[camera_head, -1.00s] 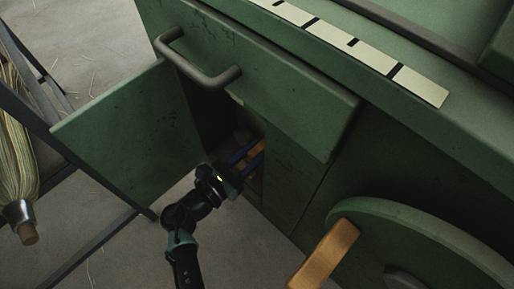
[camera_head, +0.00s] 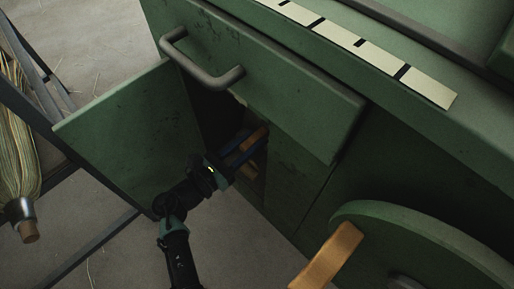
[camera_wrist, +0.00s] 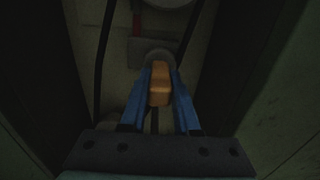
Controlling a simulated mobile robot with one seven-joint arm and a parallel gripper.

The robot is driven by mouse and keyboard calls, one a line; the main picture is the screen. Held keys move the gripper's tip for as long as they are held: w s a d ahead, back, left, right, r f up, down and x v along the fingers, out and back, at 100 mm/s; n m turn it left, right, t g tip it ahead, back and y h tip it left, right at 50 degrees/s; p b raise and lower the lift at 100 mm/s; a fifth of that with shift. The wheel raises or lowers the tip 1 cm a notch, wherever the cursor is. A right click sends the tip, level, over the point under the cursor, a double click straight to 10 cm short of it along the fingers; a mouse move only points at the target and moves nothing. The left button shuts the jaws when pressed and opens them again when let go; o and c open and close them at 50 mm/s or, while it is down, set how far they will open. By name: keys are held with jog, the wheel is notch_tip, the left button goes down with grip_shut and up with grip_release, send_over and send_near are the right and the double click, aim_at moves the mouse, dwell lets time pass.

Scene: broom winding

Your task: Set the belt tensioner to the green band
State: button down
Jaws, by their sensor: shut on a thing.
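The belt tensioner's wooden handle (camera_wrist: 159,84) is orange-brown and sits between the two blue fingers of my gripper (camera_wrist: 160,98) in the wrist view. My gripper is shut on it. In the head view my gripper (camera_head: 246,148) reaches through the open door of the green machine, and the handle (camera_head: 258,137) shows at its fingertips. A round grey part (camera_wrist: 158,56) lies just beyond the handle. Dark belt runs (camera_wrist: 104,62) pass on both sides. The inside is dim, and I cannot make out a green band.
The open green door (camera_head: 135,135) stands left of my arm. A drawer front with a bar handle (camera_head: 195,72) is above the opening. A green wheel with a wooden crank grip (camera_head: 328,255) is at lower right. A broom (camera_head: 18,150) hangs at the left.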

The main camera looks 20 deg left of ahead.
jog(key=shift+a, duration=0.2)
jog(key=c, duration=0.6)
grip_release()
jog(key=shift+c, duration=0.2)
jog(key=p+v, duration=0.4)
jog(key=v, duration=0.9)
jog(key=shift+d, duration=0.1)
